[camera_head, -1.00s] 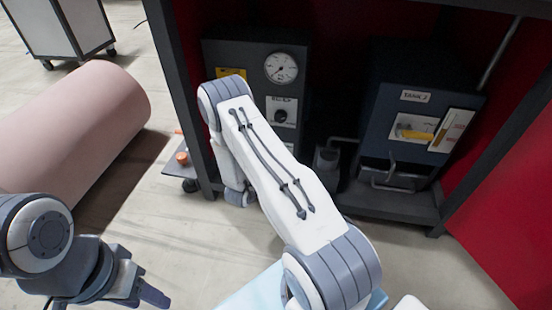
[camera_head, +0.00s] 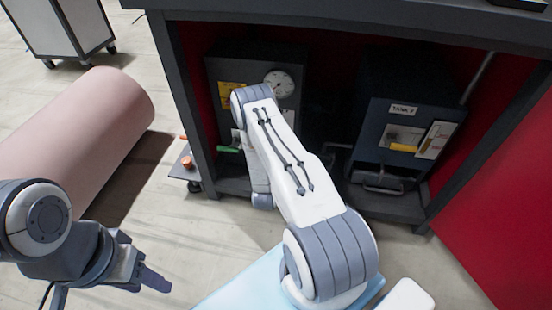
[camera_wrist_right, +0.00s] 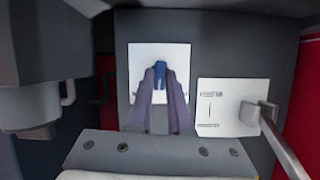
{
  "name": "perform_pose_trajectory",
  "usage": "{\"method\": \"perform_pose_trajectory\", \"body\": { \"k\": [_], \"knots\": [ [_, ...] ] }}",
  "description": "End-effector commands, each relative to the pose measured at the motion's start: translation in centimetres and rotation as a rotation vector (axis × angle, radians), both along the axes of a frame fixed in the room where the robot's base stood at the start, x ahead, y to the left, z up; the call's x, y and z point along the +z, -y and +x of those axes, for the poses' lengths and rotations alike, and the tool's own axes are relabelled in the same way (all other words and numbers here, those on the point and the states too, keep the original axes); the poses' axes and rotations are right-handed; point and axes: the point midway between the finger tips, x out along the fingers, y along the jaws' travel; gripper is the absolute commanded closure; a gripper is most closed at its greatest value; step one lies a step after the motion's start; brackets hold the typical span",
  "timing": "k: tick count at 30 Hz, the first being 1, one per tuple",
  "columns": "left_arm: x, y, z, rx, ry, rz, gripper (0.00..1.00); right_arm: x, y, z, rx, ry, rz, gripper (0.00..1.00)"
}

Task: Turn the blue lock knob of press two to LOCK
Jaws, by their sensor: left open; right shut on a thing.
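The blue knob (camera_wrist_right: 160,73) stands in front of a white plate (camera_wrist_right: 174,54) on a dark panel in the right wrist view. My right gripper (camera_wrist_right: 160,80) is shut on it, with one purple finger on each side. The knob's tip points up in that view. The plate's marks are too small to read, so I cannot tell which position the knob is at. The knob and the right gripper are hidden in the head view behind my right arm. My left gripper (camera_head: 152,278) is open and empty, low at the left, over the floor.
A second white plate (camera_wrist_right: 213,103) with a protruding bar (camera_wrist_right: 270,117) is right of the knob. A gauge box (camera_head: 277,83) and a box labelled TANK 2 (camera_head: 403,108) stand inside the dark-framed red cabinet. A pink roll (camera_head: 82,140) lies on the floor to the left.

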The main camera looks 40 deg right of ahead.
Motion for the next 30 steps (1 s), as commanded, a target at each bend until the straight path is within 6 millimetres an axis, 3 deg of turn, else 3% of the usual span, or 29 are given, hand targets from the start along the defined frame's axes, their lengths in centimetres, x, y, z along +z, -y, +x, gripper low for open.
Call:
{"method": "perform_pose_trajectory", "body": {
  "k": [12, 30],
  "knots": [
    [3.2, 0.0, 0.0, 0.000, 0.000, 0.000, 0.50, 0.1, 0.3, -0.4, -0.003, 0.292, 0.252, 1.00],
    [4.6, 0.0, 0.0, 0.000, 0.000, 0.000, 0.50, -0.3, 0.4, -0.5, -0.002, 0.533, 0.456, 1.00]
  ]
}}
